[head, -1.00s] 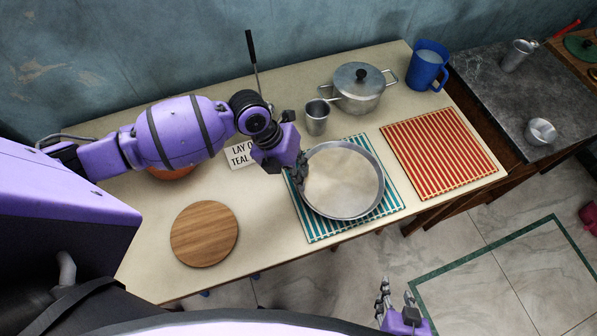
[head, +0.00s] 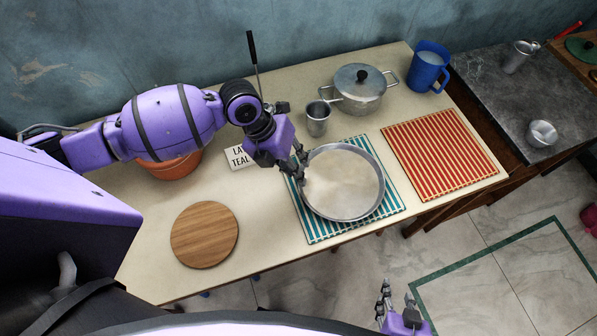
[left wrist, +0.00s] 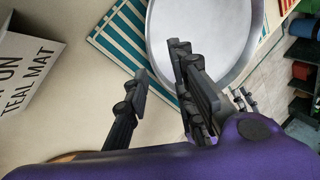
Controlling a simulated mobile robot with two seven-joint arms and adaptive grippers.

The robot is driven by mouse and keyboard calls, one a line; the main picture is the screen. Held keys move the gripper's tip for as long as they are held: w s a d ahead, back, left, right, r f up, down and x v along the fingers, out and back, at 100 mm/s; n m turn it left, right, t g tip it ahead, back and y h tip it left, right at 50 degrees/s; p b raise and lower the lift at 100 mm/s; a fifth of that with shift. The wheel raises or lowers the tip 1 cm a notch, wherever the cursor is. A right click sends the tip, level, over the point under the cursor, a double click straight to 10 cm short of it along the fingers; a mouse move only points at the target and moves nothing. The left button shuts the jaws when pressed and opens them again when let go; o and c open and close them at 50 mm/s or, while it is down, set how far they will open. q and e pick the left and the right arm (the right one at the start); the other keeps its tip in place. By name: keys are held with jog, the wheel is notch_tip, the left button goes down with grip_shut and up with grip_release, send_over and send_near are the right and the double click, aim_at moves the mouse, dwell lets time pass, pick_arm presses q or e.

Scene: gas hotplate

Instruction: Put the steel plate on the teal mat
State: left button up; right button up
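The steel plate (head: 345,185), round and shallow with a raised rim, lies on the teal-and-white striped mat (head: 318,228). It covers most of the mat, whose corners and edges show around it. In the left wrist view the plate (left wrist: 205,30) and part of the mat (left wrist: 120,38) show beyond the fingers. My left gripper (head: 298,168) is at the plate's left rim. Its fingers (left wrist: 155,90) are spread with nothing held between them; one finger overlaps the rim in view, and contact cannot be told. My right gripper (head: 397,296) is open and empty, in front of the table.
A red striped mat (head: 440,153) lies right of the teal one. A lidded pot (head: 358,92), a steel cup (head: 317,120) and a blue jug (head: 428,68) stand behind. A sign (head: 238,157), an orange bowl (head: 170,168) and a wooden board (head: 204,235) are at left.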

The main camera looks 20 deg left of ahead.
pick_arm(q)
jog(key=v, duration=0.8)
jog(key=shift+r, duration=0.15)
